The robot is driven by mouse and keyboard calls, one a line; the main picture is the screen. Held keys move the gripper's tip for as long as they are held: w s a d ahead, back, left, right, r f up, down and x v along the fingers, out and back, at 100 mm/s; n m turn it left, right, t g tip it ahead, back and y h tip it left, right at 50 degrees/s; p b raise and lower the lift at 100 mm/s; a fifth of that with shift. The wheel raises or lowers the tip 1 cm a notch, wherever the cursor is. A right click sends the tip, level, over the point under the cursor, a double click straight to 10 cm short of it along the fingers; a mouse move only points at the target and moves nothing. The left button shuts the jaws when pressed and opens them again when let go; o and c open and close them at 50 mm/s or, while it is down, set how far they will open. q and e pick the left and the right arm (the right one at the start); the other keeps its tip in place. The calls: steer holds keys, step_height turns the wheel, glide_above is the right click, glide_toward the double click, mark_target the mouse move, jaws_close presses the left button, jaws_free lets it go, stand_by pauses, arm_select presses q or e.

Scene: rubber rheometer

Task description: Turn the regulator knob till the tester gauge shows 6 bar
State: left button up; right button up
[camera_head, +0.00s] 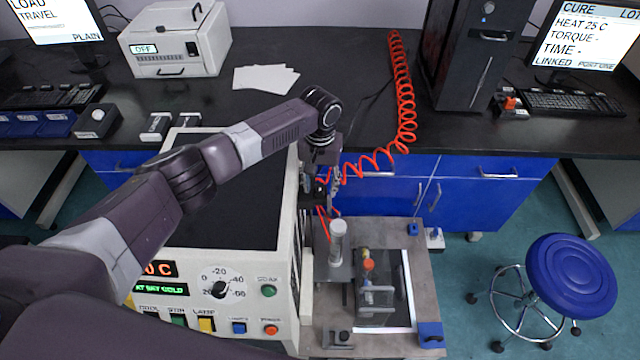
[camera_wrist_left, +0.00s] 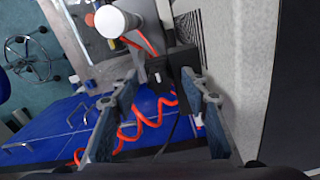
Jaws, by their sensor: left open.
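The tester (camera_head: 290,230) is a pale cabinet with a dark top, left of centre in the head view. My left gripper (camera_head: 318,186) is at its right side, beyond the white-topped cylinder (camera_head: 338,229). In the left wrist view my left gripper (camera_wrist_left: 160,82) is open, its two blue-grey pads apart. A black block-like fitting (camera_wrist_left: 178,62) on the tester's side shows near the fingertips; it may be the regulator, and I cannot tell whether a finger touches it. I cannot make out the regulator knob clearly or read any pressure gauge. My right gripper is not in view.
A red coiled hose (camera_head: 404,90) runs from the bench down to the tester's side, and passes below the fingers in the left wrist view (camera_wrist_left: 135,130). A metal plate with a clear-guarded fixture (camera_head: 375,300) is right of the tester. A blue stool (camera_head: 570,275) stands at right.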

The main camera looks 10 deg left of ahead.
arm_select(q)
jaws_close()
steer(key=shift+m, duration=0.3)
steer(key=m+p, duration=0.1)
steer(key=m, duration=0.1)
steer(key=shift+m, duration=0.4)
steer(key=m, duration=0.3)
steer(key=shift+m, duration=0.3)
steer(key=m, duration=0.4)
steer(key=shift+p, duration=0.3)
steer(key=shift+w+r+m, duration=0.1)
steer(key=shift+m, duration=1.9)
